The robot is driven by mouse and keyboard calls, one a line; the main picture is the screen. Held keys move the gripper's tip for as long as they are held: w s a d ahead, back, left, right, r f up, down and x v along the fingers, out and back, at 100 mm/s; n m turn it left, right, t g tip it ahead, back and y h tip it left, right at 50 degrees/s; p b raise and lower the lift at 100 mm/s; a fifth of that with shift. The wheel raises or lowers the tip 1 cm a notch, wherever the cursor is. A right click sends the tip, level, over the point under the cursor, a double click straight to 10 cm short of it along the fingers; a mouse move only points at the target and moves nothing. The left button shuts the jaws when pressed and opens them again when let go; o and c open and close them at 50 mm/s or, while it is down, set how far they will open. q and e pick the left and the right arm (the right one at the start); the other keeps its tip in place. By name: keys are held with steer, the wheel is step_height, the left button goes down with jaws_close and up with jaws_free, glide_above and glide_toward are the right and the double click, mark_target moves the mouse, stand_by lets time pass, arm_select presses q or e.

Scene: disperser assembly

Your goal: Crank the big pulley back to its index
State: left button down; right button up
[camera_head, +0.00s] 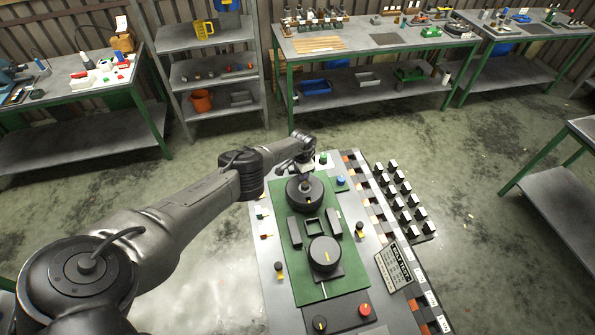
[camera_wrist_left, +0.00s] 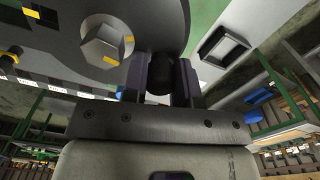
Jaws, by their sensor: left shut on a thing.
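The big pulley (camera_head: 300,197) is a dark disc on the green board (camera_head: 332,287), with a hub in its middle. In the left wrist view the pulley (camera_wrist_left: 155,20) fills the top left, with a grey hex hub (camera_wrist_left: 105,48) bearing a yellow mark. My left gripper (camera_wrist_left: 160,82) is shut on a black crank knob (camera_wrist_left: 160,70) at the pulley's edge. In the head view my left gripper (camera_head: 306,166) is at the pulley's far edge, its fingers too small to make out clearly. My right gripper is not in view.
A smaller pulley (camera_head: 323,254) with a yellow line sits nearer on the board. Between the pulleys is a square black frame (camera_head: 314,227) flanked by two dark blocks. A red button (camera_head: 365,310), a black knob (camera_head: 320,323) and a text plate (camera_head: 394,266) are close by.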

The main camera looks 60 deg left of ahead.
arm_select(q)
steer(key=shift+r, duration=0.15)
steer(key=c, duration=1.2)
jaws_free()
step_height(320, 180, up, 7)
steer(key=p, duration=0.5)
steer(key=shift+r+p, duration=0.9)
steer(key=shift+r, duration=2.45)
